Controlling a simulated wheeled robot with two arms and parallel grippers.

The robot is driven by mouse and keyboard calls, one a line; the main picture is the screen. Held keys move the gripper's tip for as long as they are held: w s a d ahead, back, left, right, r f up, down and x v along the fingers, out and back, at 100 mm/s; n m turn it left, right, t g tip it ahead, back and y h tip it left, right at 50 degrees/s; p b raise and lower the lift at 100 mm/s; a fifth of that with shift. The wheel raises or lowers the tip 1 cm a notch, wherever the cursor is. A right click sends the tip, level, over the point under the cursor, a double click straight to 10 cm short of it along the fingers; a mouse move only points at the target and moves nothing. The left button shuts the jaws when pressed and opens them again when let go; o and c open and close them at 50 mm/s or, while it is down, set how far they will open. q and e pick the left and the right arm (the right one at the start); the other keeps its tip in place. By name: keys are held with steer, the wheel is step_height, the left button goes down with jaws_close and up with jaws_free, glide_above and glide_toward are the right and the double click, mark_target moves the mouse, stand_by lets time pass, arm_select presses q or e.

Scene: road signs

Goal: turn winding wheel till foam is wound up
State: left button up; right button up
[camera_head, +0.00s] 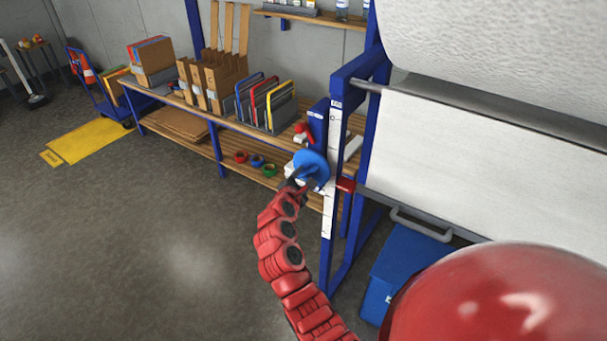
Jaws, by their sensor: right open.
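The winding wheel (312,167) is a blue disc on the left post of a blue frame, in the middle of the head view. A white foam sheet (480,150) hangs in the frame, from the upper bar down to a lower bar. My right gripper (297,177) is at the wheel's lower left side, at the end of my red arm. Its jaws are open and small in the view; I cannot tell whether they touch the wheel. My left gripper does not show.
A workbench (215,118) with cardboard and file racks stands behind. A blue box (402,262) sits under the frame. A yellow mat (88,139) and a blue cart (100,95) are at the left. The grey floor (130,240) at the lower left is clear.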

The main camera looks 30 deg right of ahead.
steer(key=shift+w+d, duration=0.15)
steer(key=shift+d, duration=0.05)
jaws_close()
steer(key=shift+f, duration=0.1)
